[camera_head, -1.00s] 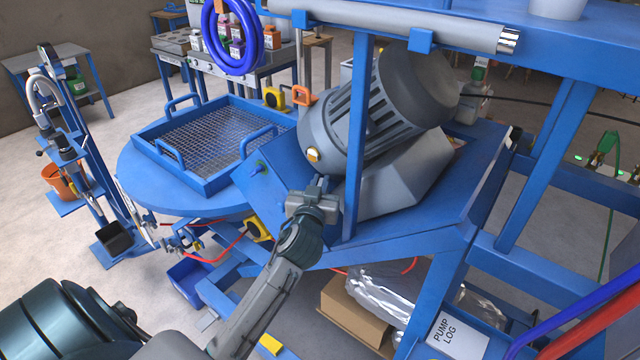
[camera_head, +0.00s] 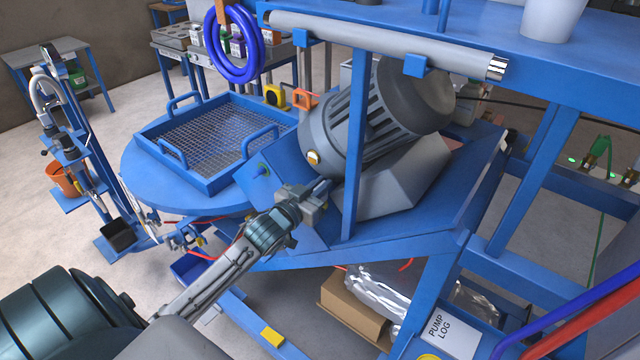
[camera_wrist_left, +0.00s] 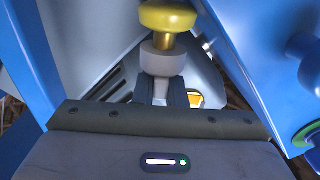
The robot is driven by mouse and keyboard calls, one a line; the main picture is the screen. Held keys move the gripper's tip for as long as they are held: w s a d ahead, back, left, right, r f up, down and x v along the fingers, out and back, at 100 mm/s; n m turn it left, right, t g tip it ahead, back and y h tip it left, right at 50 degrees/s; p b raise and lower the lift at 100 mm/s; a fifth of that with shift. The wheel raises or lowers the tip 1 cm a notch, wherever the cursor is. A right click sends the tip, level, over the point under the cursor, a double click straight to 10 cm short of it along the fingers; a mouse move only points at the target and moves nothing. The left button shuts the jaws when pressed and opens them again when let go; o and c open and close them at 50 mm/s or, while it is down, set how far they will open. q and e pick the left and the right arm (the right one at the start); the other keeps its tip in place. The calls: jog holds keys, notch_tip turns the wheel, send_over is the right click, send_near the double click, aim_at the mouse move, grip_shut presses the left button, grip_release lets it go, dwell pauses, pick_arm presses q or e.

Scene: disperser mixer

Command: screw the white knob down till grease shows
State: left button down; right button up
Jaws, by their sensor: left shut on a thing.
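The white knob (camera_wrist_left: 162,61) shows in the left wrist view as a short pale grey-white cylinder at the fingertips. A brass stem (camera_wrist_left: 163,41) joins it to a rounded yellow part (camera_wrist_left: 168,15) beyond. My left gripper (camera_wrist_left: 161,88) is shut on the knob, its fingers at the knob's near end. In the head view my left gripper (camera_head: 324,187) is at the lower front of the grey motor (camera_head: 345,135), beside a blue upright post, and hides the knob. I cannot make out any grease. My right gripper is not in view.
A blue post (camera_head: 356,150) stands close to the right of my left gripper. A blue sloped plate (camera_head: 275,195) lies to its left. A blue mesh tray (camera_head: 185,180) sits on the round table (camera_head: 137,175). A cardboard box (camera_head: 350,309) is below.

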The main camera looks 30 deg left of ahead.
pick_arm(q)
jog(key=shift+m+h, duration=0.4)
jog(key=shift+h, duration=0.2)
dwell(0.3)
jog(key=c, duration=1.5)
grip_release()
